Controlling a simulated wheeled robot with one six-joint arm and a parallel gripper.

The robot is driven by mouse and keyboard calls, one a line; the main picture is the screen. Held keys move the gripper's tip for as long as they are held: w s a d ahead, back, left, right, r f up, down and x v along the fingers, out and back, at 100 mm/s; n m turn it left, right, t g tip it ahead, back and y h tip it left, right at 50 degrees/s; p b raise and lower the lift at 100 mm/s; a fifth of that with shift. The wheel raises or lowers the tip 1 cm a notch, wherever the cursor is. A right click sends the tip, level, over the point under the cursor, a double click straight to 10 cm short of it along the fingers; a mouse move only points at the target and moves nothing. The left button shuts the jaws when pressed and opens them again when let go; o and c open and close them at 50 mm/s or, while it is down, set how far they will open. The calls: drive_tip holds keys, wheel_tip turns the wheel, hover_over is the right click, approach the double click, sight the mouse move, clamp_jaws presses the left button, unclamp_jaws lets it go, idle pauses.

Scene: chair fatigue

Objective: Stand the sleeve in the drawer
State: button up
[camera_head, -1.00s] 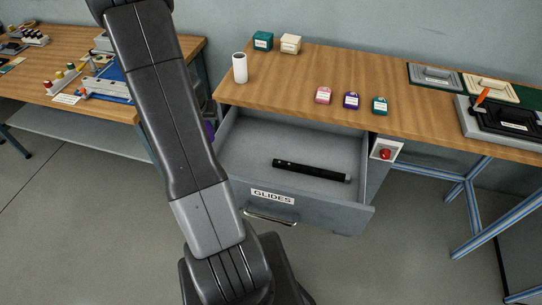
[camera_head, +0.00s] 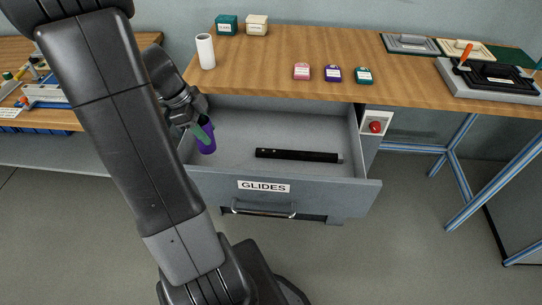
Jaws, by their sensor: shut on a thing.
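The purple sleeve (camera_head: 207,146) is upright, or nearly so, at the left end of the open drawer (camera_head: 235,125). My gripper (camera_head: 203,130) is shut on its upper part, which the fingers partly hide. I cannot tell whether the sleeve's lower end touches the drawer floor. The drawer is pulled out and carries a label reading GLIDES (camera_head: 264,187). A black rod (camera_head: 298,155) lies across the drawer floor, to the right of the sleeve and apart from it.
On the wooden bench (camera_head: 300,55) above stand a white cylinder (camera_head: 205,52), several small coloured boxes and grey fixtures at right. A red button (camera_head: 375,127) sits right of the drawer. The drawer's back middle and the floor around the rod are clear.

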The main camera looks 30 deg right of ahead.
drive_tip(key=shift+s+f+m, duration=0.25)
drive_tip(key=shift+f+m, duration=0.05)
drive_tip(key=shift+f, duration=0.1)
wheel_tip(320, 180, down, 10)
drive_tip(key=shift+r, duration=0.25)
drive_tip(key=shift+b, duration=0.3)
drive_tip(key=shift+f, duration=0.15)
drive_tip(key=o, duration=1)
drive_tip(key=shift+r, duration=0.35)
drive_tip(key=v, duration=1.1)
drive_tip(key=shift+w+r+p, duration=0.2)
drive_tip(key=shift+r+p, duration=0.1)
